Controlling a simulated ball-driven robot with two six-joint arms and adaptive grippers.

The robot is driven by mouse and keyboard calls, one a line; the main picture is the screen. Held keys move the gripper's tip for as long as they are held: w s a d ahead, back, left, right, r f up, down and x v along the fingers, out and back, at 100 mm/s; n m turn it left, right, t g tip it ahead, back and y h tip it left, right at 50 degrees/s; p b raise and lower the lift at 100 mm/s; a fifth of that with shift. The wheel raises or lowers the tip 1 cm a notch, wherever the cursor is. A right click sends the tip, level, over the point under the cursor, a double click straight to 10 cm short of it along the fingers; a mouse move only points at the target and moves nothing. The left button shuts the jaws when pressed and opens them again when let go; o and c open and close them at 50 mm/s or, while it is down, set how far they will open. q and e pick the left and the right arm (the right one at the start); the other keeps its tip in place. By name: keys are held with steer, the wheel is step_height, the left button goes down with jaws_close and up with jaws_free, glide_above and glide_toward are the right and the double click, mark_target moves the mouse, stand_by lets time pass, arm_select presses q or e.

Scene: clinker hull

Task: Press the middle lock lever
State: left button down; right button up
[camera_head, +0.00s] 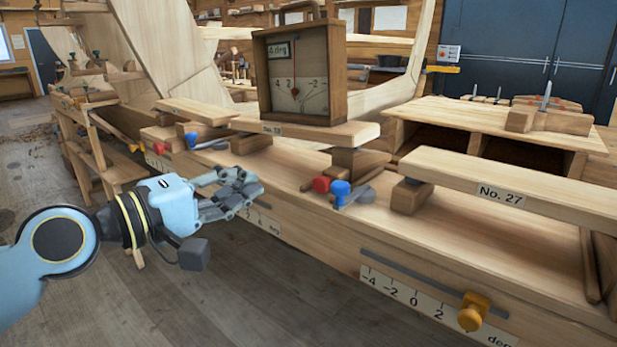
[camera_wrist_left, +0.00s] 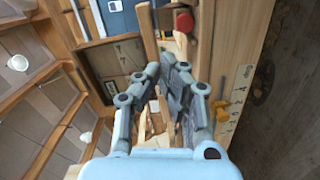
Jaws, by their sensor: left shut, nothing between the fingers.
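Several lock levers with coloured knobs stand along the bench. Near the middle, a red-knobbed lever (camera_head: 321,184) stands beside a blue-knobbed lever (camera_head: 341,190). Farther left are another blue knob (camera_head: 192,139) and a red knob (camera_head: 160,148). I cannot tell for certain which is the middle lever. My left gripper (camera_head: 245,190) is shut and empty, in front of the bench edge, left of the middle pair and apart from it. In the left wrist view a red knob (camera_wrist_left: 184,20) shows beyond the fingers (camera_wrist_left: 175,75). My right gripper is out of view.
A wooden dial box (camera_head: 303,75) stands on the middle plank. The No. 27 plank (camera_head: 530,193) lies at the right. A yellow knob (camera_head: 472,311) sticks out over the front scale (camera_head: 412,302). The floor in front is clear.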

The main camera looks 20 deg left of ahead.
arm_select(q)
steer(key=w+d+f, duration=0.1)
steer(key=w+d, duration=0.6)
steer(key=shift+d+p, duration=0.3)
steer(key=shift+p, duration=0.15)
